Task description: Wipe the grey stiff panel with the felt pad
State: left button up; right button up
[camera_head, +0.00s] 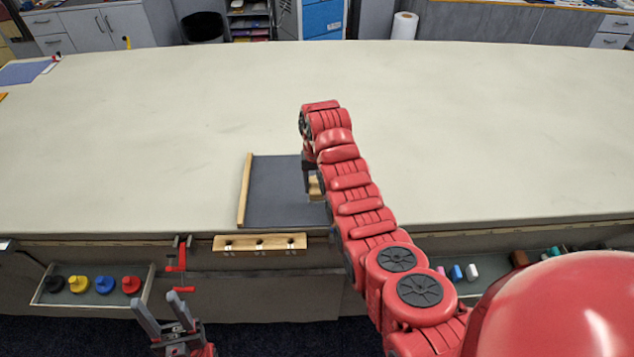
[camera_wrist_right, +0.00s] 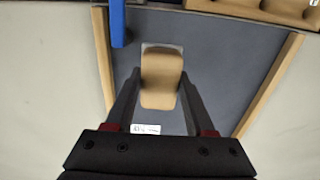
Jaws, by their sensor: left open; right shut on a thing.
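The grey panel (camera_head: 270,190) lies flat near the front edge of the table, with pale wooden strips along its sides. It also fills the middle of the right wrist view (camera_wrist_right: 215,50). My right gripper (camera_wrist_right: 160,78) is shut on the felt pad, gripping its tan block (camera_wrist_right: 161,92); a light grey rim shows behind the block. The pad is over the right part of the panel in the head view (camera_head: 315,187), partly hidden by my arm. I cannot tell if it touches the panel. My left gripper (camera_head: 155,299) is open and empty, below the table's front edge.
A wooden rail with holes (camera_head: 260,242) sits at the table's front edge. A red clamp (camera_head: 178,262) is left of it. A tray (camera_head: 45,301) holds several coloured knobs. A blue bar (camera_wrist_right: 117,22) shows in the wrist view. The tabletop (camera_head: 180,110) beyond is clear.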

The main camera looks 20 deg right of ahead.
jog(key=shift+r, duration=1.25)
